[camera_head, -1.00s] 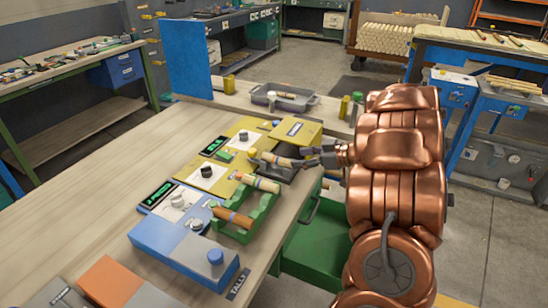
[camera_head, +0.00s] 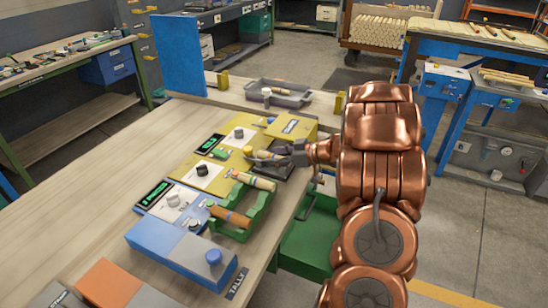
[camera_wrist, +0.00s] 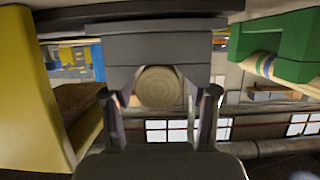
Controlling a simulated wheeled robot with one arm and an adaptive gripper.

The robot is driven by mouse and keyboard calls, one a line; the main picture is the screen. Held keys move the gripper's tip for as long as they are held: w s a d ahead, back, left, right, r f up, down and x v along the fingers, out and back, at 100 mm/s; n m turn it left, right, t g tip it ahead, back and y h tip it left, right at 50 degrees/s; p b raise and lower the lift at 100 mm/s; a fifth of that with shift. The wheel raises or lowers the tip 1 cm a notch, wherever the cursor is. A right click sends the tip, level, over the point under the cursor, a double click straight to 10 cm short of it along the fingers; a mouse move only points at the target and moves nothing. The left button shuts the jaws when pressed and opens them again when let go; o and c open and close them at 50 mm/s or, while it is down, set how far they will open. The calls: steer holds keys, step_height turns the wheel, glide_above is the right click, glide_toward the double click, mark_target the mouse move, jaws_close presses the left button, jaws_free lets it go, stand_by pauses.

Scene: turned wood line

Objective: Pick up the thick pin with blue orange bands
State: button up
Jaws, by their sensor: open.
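A wooden pin (camera_head: 262,155) lies at the dark plate (camera_head: 278,170) beside the yellow box; its bands are too small or covered to read. My gripper (camera_head: 279,156) is open at this pin's near end. In the wrist view the pin's round end (camera_wrist: 158,87) shows between my two spread fingers (camera_wrist: 160,98); I cannot tell whether they touch it. The green rack (camera_head: 262,213) holds a light pin (camera_head: 252,181) with blue-green bands and a browner pin (camera_head: 230,216) with a blue band. A banded pin also shows in the wrist view (camera_wrist: 285,68).
The yellow box (camera_head: 291,128) stands just behind the plate. Yellow and blue panels with knobs line the bench left of the rack. A blue-grey box (camera_head: 178,250) is at the front. A grey tray (camera_head: 290,98) lies farther back. The bench's left side is clear.

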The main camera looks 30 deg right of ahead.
steer(key=shift+w+a+f, duration=0.1)
steer(key=shift+w, duration=0.1)
jaws_close()
stand_by(0.5)
